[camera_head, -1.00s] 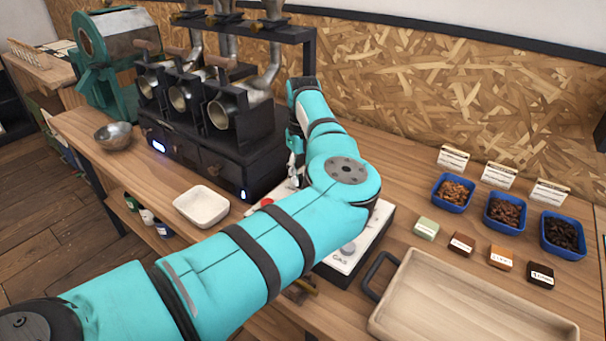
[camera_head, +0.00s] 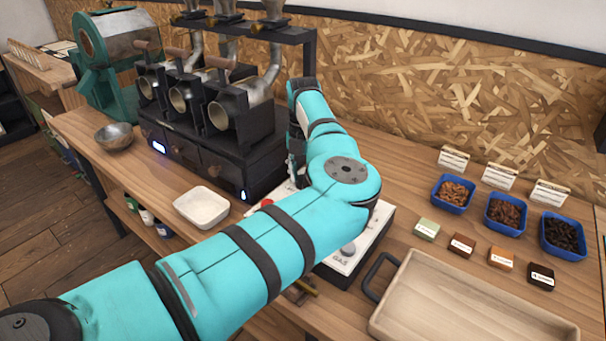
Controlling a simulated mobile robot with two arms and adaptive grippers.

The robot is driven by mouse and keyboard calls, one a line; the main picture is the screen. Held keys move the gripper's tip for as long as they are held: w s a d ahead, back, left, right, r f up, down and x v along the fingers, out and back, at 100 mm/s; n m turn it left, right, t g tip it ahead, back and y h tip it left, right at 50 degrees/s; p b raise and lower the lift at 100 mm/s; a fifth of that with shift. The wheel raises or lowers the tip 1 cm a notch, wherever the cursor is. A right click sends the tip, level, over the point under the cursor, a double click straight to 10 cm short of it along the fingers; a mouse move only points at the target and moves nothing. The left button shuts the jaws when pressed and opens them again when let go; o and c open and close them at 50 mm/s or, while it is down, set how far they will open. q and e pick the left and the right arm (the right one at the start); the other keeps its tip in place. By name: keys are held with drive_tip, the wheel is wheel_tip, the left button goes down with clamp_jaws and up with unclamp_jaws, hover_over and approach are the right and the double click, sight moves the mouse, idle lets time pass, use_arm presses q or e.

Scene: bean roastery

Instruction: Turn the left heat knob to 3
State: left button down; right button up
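A white control panel (camera_head: 372,236) on a dark base sits on the bench, mostly hidden behind my teal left arm. One grey knob (camera_head: 348,249) with a "GAS" label shows near its front right. A red button (camera_head: 267,203) shows at its left end. The left heat knob cannot be made out; my arm covers that part of the panel. My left gripper (camera_head: 294,172) shows only as a small sliver at the panel's back left, beside the roaster. Its fingers are hidden, so I cannot tell if it is open or shut. My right gripper is out of view.
A black roaster (camera_head: 240,153) with several drums stands left of the panel. A white dish (camera_head: 201,207) and metal bowl (camera_head: 114,136) sit along the front edge. A wooden tray (camera_head: 470,300), blue bean bins (camera_head: 453,193) and small labelled blocks lie right.

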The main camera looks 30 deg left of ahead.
sight(303, 177)
use_arm(q)
drive_tip(key=m, duration=0.5)
drive_tip(key=shift+w+r+m, duration=0.1)
drive_tip(key=shift+r+m, duration=0.05)
drive_tip(key=shift+m, duration=0.15)
drive_tip(key=m, duration=0.5)
drive_tip(key=shift+m+p, duration=0.4)
drive_tip(key=shift+m, duration=0.3)
drive_tip(key=c, duration=0.9)
unclamp_jaws()
drive_tip(key=shift+c, duration=0.2)
wheel_tip(303, 177, up, 12)
